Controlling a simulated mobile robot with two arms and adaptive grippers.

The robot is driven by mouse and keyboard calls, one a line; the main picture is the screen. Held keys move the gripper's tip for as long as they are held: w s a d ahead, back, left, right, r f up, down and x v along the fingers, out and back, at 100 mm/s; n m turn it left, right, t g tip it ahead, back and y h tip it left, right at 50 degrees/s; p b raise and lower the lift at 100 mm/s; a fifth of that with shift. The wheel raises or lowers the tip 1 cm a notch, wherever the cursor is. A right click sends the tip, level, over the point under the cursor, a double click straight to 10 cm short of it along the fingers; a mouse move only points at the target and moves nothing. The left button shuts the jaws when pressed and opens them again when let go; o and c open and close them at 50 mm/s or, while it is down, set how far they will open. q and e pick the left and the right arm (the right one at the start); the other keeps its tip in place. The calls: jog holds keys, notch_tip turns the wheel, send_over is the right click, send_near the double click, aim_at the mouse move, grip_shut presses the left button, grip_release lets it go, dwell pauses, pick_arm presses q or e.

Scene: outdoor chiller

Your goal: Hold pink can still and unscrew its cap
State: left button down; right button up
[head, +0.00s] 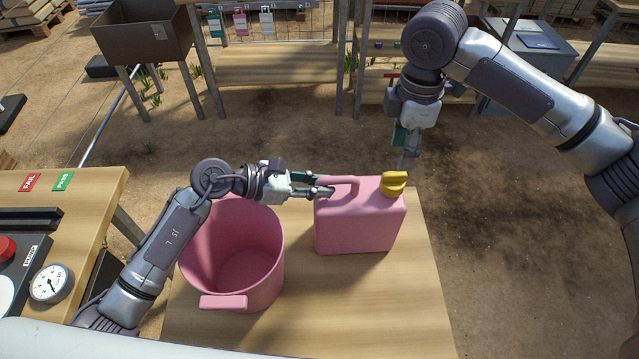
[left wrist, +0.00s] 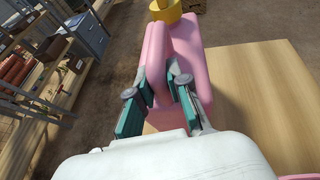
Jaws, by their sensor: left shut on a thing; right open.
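The pink can (head: 358,226) stands upright on the wooden table, right of the pink bucket. Its yellow cap (head: 394,183) sits on the spout at the can's top right. The cap also shows at the top of the left wrist view (left wrist: 165,10). My left gripper (head: 328,191) is shut on the can's handle (left wrist: 158,62), at its left end, with one finger on each side in the left wrist view (left wrist: 156,95). My right gripper (head: 405,160) is open and empty, pointing down above and just behind the cap, apart from it.
A pink bucket (head: 275,265) stands on the table (head: 350,310) at left, under my left arm. The table's front right is clear. A side bench (head: 90,185) with a gauge (head: 50,284) and a red button is at far left. Shelving stands behind.

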aim_at(395, 175)
jog(key=shift+f, duration=3.5)
grip_shut()
